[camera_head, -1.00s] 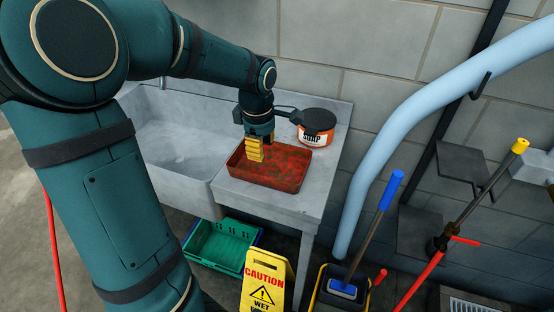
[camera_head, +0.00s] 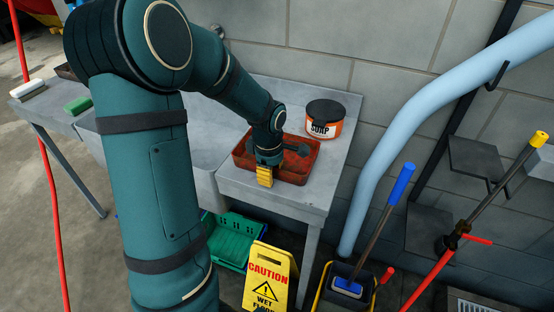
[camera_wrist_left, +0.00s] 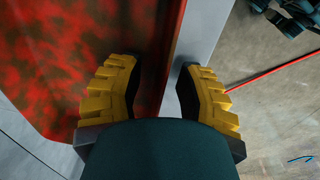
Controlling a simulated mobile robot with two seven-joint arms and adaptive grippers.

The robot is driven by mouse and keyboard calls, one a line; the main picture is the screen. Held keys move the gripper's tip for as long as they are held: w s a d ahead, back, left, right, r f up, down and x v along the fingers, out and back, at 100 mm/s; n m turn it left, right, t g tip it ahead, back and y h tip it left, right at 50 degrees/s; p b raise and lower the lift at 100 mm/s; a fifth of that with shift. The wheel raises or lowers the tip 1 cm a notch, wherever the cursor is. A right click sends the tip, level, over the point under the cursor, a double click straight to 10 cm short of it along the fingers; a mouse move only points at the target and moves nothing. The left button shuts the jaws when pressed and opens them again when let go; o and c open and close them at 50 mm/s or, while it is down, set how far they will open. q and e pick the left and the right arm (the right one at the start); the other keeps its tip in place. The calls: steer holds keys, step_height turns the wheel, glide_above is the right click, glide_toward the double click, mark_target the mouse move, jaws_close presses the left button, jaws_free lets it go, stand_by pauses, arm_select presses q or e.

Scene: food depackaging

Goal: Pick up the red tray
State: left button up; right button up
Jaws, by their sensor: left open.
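The red tray (camera_head: 298,168), mottled with dark stains, lies flat on the grey counter beside the sink. My left gripper (camera_head: 264,176), with yellow fingers, is at the tray's near edge in the head view and hides part of it. In the left wrist view, my open left gripper (camera_wrist_left: 160,88) has one finger over the inside of the red tray (camera_wrist_left: 85,50) and the other beyond its wall. The wall runs between the fingers, nearer the right one. Whether either finger touches it cannot be told. My right gripper is not in view.
An orange tub (camera_head: 325,118) with a dark lid stands behind the tray. A yellow caution sign (camera_head: 268,280) and a green crate (camera_head: 228,242) are on the floor below the counter. A blue-handled brush (camera_head: 388,215) and a light blue pipe (camera_head: 385,140) are to the right.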

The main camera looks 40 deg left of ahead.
arm_select(q)
steer(key=shift+f, duration=0.1)
jaws_close()
stand_by(0.4)
